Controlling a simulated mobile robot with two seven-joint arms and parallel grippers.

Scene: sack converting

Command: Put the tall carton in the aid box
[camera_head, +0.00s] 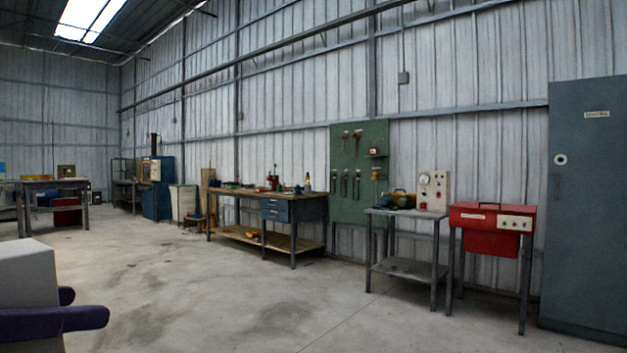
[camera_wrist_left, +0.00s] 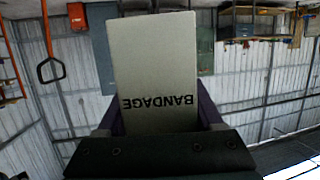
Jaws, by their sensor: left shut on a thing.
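The tall carton (camera_head: 25,275) is a pale grey-white box at the lower left edge of the head view, partly cut off by the frame. My left gripper (camera_head: 80,307) is shut on it, with dark purple fingers across its side. In the left wrist view the carton (camera_wrist_left: 155,60) stands out between the purple fingers (camera_wrist_left: 160,122), with "BANDAGE" printed upside down on its face. It is held up, with floor seen behind it. My right gripper is not in view. I cannot make out an aid box in either view.
A workbench (camera_head: 268,196) with tools stands along the wall. A green tool board (camera_head: 347,205), a small metal table (camera_head: 408,267), a red lidded unit on legs (camera_head: 487,217) and a tall grey cabinet (camera_head: 590,200) are to the right. The concrete floor (camera_head: 230,290) in front is clear.

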